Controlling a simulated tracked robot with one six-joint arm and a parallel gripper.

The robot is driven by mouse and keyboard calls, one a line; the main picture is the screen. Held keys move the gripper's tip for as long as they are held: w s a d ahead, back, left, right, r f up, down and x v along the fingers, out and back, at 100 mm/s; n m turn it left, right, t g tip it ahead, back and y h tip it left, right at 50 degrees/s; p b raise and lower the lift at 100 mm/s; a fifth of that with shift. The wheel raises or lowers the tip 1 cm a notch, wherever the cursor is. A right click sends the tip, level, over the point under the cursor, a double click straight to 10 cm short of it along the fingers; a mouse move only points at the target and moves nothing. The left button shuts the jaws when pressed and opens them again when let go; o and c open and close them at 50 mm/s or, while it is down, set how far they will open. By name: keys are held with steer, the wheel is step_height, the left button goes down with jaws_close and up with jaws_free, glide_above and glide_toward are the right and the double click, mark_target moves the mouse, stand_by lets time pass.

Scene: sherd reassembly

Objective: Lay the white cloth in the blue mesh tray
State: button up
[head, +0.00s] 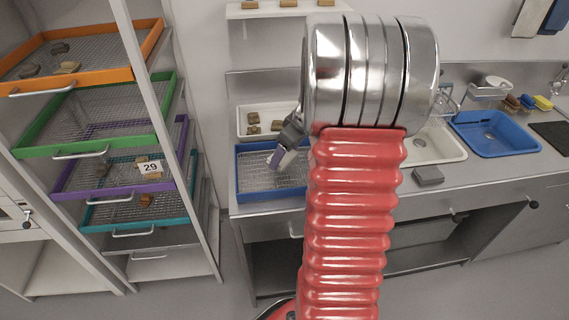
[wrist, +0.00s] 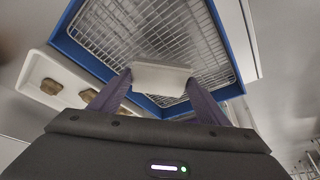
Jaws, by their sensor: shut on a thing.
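The blue mesh tray (head: 270,196) sits on the left end of the steel counter, with a wire mesh floor that looks empty where it shows. In the wrist view the tray (wrist: 82,62) lies beyond my fingers. My gripper (head: 279,158) is over the tray, partly behind my arm. In the wrist view my gripper (wrist: 157,84) has its purple fingers shut on the white cloth (wrist: 160,77), a small folded piece held between the tips. The cloth overlaps the tray's near corner in that view. I cannot tell the height of the cloth above the mesh.
A white tray (head: 243,121) with several brown sherds stands behind the blue one; it also shows in the wrist view (wrist: 38,92). A rack with an orange tray (head: 140,52) and others is at left. A grey block (head: 428,176) and blue basin (head: 490,148) are at right.

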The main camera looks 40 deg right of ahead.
mark_target(288, 158)
steer(key=shift+f, duration=0.2)
steer(key=shift+f, duration=1.85)
steer(key=shift+f, duration=0.1)
steer(key=o, duration=1)
steer(key=v, duration=1.2)
steer(key=shift+w, duration=0.15)
